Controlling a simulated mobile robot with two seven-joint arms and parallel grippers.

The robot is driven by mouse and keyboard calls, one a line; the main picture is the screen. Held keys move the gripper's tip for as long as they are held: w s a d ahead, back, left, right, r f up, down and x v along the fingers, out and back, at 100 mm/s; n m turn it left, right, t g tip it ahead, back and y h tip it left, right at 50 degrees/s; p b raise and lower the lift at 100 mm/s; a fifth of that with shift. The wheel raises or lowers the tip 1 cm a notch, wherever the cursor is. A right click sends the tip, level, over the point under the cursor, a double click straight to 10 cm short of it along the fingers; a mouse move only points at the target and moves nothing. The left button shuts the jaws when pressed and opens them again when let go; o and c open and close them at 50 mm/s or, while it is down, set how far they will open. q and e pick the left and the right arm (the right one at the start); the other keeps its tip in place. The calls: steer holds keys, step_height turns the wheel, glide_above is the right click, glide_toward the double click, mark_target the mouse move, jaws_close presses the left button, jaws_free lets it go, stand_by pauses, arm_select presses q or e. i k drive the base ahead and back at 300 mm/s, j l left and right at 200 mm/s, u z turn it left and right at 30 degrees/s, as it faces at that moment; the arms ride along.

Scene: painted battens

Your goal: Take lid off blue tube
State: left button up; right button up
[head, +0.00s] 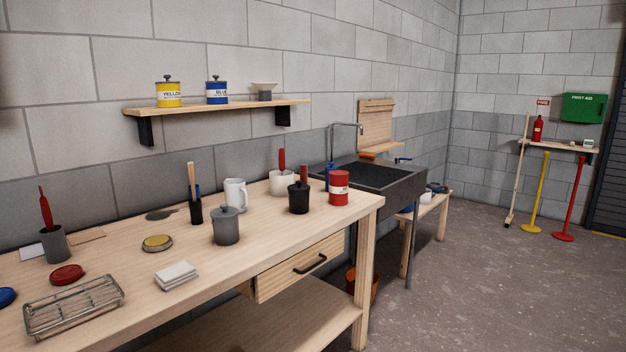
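A blue container (217,92) with a white label reading BLUE stands upright on the wall shelf. A dark lid with a knob sits on top of it. It is the closest match to the blue tube that I see, but it looks like a short round tin. A small blue bottle (328,179) stands at the back of the bench near the sink, partly hidden by the red tin. Neither of my grippers is in view.
The wall shelf (133,110) also holds a yellow tin (169,93) and a small pale bowl (264,91). The workbench (115,260) below carries a grey lidded jar (226,226), a black lidded jar (298,198), a red tin (339,188), a wire rack (74,306) and loose round lids.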

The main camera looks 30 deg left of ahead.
mark_target(327, 170)
steer(key=i+j+u, duration=0.2)
steer(key=j, duration=0.2)
steer(key=i+j+u, duration=0.2)
steer(key=j, duration=0.2)
steer(key=i+j+u, duration=0.2)
steer(key=i+l+z, duration=0.3)
steer(key=i+z, duration=0.6)
steer(key=i, duration=0.2)
steer(key=i+l+z, duration=0.1)
steer(key=i+z, duration=0.15)
steer(key=i, duration=0.9)
steer(key=i+l+u, duration=0.1)
steer(key=i+u, duration=0.2)
steer(key=i, duration=0.2)
steer(key=i+l+u, duration=0.3)
steer(key=i, duration=0.15)
steer(key=i+l+u, duration=0.15)
steer(key=i+u, duration=0.15)
steer(key=u, duration=0.15)
steer(key=i+l+u, duration=0.2)
steer(key=u, duration=0.2)
steer(key=i, duration=0.1)
